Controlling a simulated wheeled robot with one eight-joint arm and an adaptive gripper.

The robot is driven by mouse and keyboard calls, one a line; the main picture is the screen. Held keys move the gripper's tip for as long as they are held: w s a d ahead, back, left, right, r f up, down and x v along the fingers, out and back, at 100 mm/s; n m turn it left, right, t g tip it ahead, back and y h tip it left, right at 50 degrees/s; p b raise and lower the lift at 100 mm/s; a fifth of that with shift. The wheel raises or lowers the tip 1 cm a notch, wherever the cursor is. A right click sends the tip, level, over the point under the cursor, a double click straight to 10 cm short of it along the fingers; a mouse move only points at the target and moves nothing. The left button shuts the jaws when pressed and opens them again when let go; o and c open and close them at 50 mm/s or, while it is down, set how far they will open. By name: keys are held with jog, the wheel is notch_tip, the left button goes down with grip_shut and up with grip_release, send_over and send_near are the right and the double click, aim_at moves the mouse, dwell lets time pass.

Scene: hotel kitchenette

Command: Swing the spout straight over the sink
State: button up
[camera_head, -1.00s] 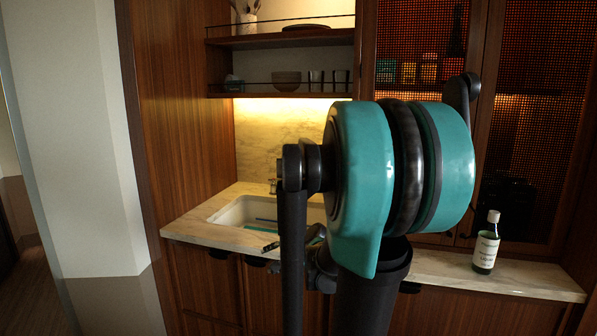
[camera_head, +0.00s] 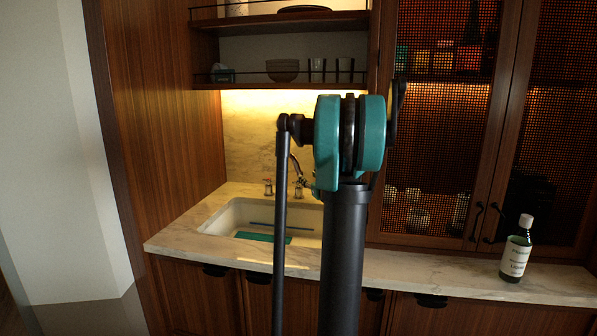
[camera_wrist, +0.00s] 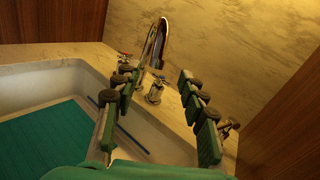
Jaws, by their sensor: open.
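The chrome spout (camera_wrist: 162,32) rises as a narrow arch behind the sink in the wrist view. It stands beyond my fingertips, between them in the picture, and appears untouched. My gripper (camera_wrist: 156,77) is open and empty, its green-padded fingers pointing toward the faucet. In the head view the spout (camera_head: 294,166) is partly hidden by my arm, and I cannot make out my gripper there. The white sink (camera_head: 212,224) is set in the marble counter; its basin (camera_wrist: 50,82) fills the left of the wrist view. I cannot tell the spout's exact angle over it.
Tap handles (camera_head: 267,187) flank the spout; one shows at right in the wrist view (camera_wrist: 229,127). A teal mat (camera_wrist: 40,142) and a blue rod (camera_head: 262,224) lie in the sink. A labelled bottle (camera_head: 517,250) stands on the counter's right. A shelf (camera_head: 290,84) hangs above.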

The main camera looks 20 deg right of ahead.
aim_at(301, 171)
jog(key=w, duration=1.1)
jog(key=shift+w, duration=0.1)
grip_shut()
